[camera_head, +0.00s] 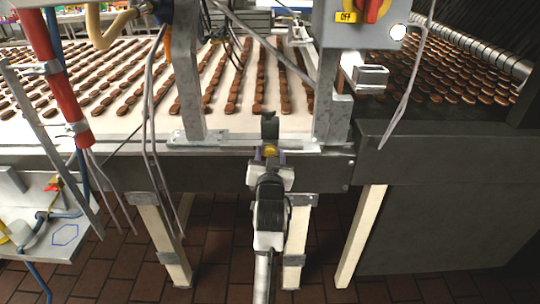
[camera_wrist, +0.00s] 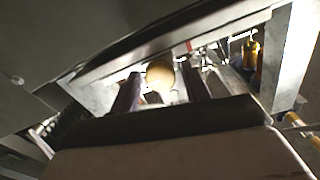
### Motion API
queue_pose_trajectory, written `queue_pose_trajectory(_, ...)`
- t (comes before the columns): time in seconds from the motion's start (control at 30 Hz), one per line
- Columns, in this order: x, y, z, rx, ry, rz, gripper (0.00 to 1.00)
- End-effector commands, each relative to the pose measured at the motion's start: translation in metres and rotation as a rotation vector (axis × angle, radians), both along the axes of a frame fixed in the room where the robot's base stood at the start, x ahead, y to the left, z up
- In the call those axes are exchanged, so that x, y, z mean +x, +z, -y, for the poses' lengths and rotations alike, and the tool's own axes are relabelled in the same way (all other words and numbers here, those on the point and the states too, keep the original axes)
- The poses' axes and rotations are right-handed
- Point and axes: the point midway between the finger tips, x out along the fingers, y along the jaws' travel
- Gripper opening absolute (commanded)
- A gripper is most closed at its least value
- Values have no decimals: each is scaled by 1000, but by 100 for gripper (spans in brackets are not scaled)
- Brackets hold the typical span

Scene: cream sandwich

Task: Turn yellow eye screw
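The yellow eye screw (camera_head: 270,151) shows as a small yellow round shape at the front edge of the conveyor frame, just below a black part. In the wrist view it is a tan-yellow round head (camera_wrist: 160,74) near the middle. My gripper (camera_head: 270,156) reaches up from below, with one purple-tipped finger on each side of the screw. In the wrist view, my gripper (camera_wrist: 161,88) has its fingers apart, with the screw head between them and gaps visible on both sides. The screw's shaft is hidden.
The conveyor (camera_head: 240,80) carries rows of brown cookies behind the metal frame. A grey box with a red and yellow switch (camera_head: 372,9) hangs at upper right. Cables and a red pipe (camera_head: 60,80) stand at left. White legs (camera_head: 360,235) rise from the brick floor.

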Motion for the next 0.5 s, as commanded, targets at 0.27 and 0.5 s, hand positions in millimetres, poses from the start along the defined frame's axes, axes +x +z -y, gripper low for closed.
queue_pose_trajectory(0.27, 0, 0, 0, 0, 0, 0, 10)
queue_pose_trajectory(0.5, 0, 0, 0, -20, -1, 0, 9)
